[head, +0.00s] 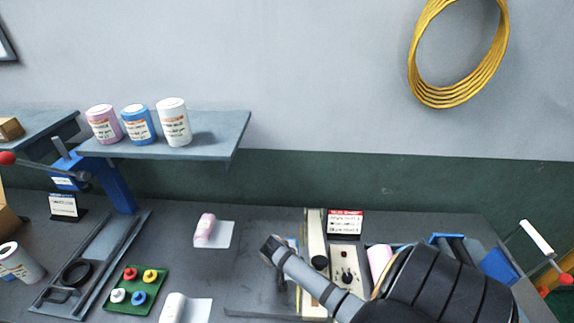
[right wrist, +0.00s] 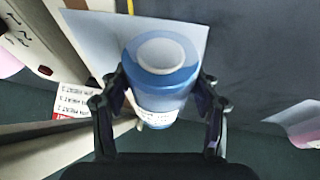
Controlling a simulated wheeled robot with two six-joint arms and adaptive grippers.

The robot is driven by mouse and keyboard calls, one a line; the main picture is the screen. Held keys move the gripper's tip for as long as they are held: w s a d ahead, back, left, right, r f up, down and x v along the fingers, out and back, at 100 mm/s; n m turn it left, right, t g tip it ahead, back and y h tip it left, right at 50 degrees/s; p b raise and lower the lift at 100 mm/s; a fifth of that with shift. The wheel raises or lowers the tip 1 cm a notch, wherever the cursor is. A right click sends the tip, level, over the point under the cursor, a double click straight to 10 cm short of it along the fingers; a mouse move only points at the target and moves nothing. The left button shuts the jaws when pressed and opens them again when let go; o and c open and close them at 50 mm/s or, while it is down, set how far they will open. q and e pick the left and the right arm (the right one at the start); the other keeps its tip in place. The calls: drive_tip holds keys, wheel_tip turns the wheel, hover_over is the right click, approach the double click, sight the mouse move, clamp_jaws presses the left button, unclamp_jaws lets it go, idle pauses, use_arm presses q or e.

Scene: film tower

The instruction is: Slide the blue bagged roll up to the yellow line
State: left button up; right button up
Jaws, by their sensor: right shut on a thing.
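The blue bagged roll (right wrist: 160,78) stands between the two fingers of my right gripper (right wrist: 161,88), which is shut on it. Its round pale-centred end faces the wrist camera. A pale flat bag (right wrist: 185,28) spreads beside the roll. A short piece of the yellow line (right wrist: 130,7) shows at the top edge of the right wrist view, and the roll and bag hide some of it. In the head view my right arm covers most of the roll, and the yellow line (head: 299,298) shows thinly beside the cream sealer bar. My left gripper is not in view.
The sealer's cream bar (head: 315,240) and knob panel (head: 345,270) stand just right of the roll. Pink (head: 204,230) and white (head: 172,308) bagged rolls lie to the left. A button board (head: 137,289) and a blue press (head: 115,185) stand farther left.

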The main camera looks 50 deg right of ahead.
drive_tip(key=shift+w+d, duration=0.15)
drive_tip(key=shift+w, duration=0.05)
drive_tip(key=o, duration=1.5)
drive_tip(key=v, duration=1.2)
